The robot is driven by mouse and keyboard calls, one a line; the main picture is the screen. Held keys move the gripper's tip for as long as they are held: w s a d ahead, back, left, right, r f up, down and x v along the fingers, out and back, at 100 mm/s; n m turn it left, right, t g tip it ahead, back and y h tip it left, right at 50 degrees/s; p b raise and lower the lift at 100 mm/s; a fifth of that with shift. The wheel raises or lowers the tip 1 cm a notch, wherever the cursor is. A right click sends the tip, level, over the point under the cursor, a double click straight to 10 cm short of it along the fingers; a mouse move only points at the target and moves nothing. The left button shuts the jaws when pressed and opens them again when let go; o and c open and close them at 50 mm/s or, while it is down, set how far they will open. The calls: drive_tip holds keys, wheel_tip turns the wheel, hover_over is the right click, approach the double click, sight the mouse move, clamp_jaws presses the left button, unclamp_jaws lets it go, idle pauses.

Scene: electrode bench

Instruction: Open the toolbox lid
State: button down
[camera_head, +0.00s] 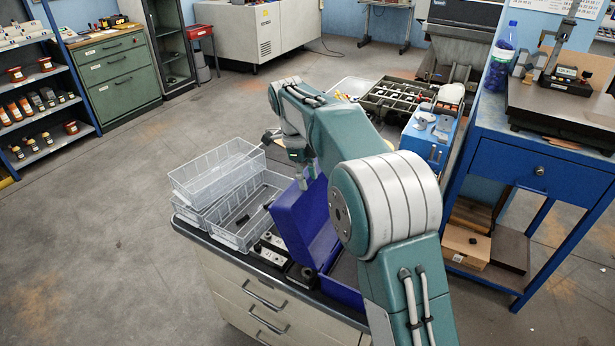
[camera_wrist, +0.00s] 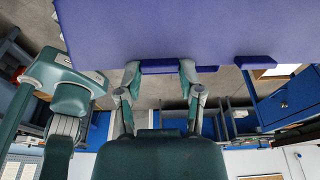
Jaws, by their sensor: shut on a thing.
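The blue-purple toolbox (camera_head: 341,293) stands on the bench top, partly hidden behind my arm. Its lid (camera_head: 302,222) is raised well off the box and stands steeply tilted toward the clear bins. In the wrist view the lid (camera_wrist: 190,28) fills the top as a broad purple panel, with a narrow purple handle or lip (camera_wrist: 164,68) at its edge. My gripper (camera_head: 304,183) is at the lid's upper edge. In the wrist view my gripper (camera_wrist: 160,72) has its two fingers at that lip and is shut on the lid. The exact contact is partly hidden.
Clear plastic bins (camera_head: 218,171) stand left of the lid, close to it. Small black and silver parts (camera_head: 270,251) lie between the bins and the toolbox. A sorting tray (camera_head: 396,97) and a blue machine (camera_head: 428,139) are behind my arm. A blue table (camera_head: 534,170) stands right.

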drive_tip(key=shift+c, duration=1.2)
unclamp_jaws()
drive_tip(key=shift+w, duration=0.1)
drive_tip(key=shift+r, duration=0.1)
drive_tip(key=v, duration=1.1)
drive_tip(key=shift+a+r, duration=0.2)
drive_tip(key=shift+r, duration=0.15)
drive_tip(key=shift+w, duration=0.15)
